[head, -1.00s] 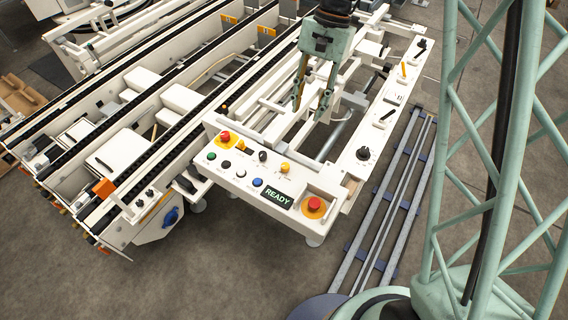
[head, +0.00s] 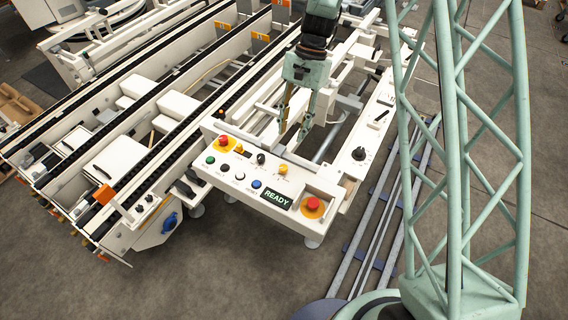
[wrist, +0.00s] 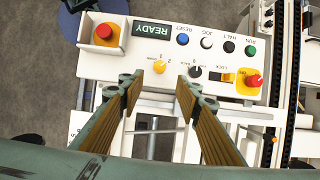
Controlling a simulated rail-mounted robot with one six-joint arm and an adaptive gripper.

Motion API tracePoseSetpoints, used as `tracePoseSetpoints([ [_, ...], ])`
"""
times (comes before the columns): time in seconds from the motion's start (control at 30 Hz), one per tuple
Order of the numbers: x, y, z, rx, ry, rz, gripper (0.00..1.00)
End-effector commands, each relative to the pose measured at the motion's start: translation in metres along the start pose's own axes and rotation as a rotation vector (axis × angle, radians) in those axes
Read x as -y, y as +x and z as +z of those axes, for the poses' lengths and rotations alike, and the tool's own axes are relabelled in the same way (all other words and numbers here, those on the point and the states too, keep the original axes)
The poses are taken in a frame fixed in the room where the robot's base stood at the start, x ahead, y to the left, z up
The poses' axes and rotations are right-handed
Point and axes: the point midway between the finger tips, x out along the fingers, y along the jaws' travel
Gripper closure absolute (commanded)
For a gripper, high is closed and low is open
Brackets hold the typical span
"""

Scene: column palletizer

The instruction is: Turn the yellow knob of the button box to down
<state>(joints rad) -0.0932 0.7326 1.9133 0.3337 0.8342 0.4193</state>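The button box (head: 240,184) is a white panel with the lit READY display, seen in the head view and upside down in the wrist view (wrist: 120,68). Its yellow knob (head: 283,169) sits on the top face near the rear edge; in the wrist view the yellow knob (wrist: 159,67) has small markings beside it, too small to read surely. My gripper (head: 293,133) is open and empty, above and behind the box's rear edge, apart from the knob. In the wrist view the knob shows just beyond and between the fingertips of my gripper (wrist: 159,82).
A black knob (wrist: 195,73) sits beside the yellow one. A red emergency button (head: 313,204), a second red button (head: 223,140) and several coloured push buttons share the panel. A white side rail (head: 372,135) with controls runs along the right; conveyors (head: 150,130) lie left.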

Motion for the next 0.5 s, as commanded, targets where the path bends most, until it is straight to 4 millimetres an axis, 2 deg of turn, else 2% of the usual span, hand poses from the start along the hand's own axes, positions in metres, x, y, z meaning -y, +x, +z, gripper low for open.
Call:
tracePoseSetpoints([
  [0.27,0.0,0.004,0.0,0.001,0.0,0.001,0.69],
  [0.5,-0.001,0.023,0.0,0.002,-0.001,0.002,0.69],
])
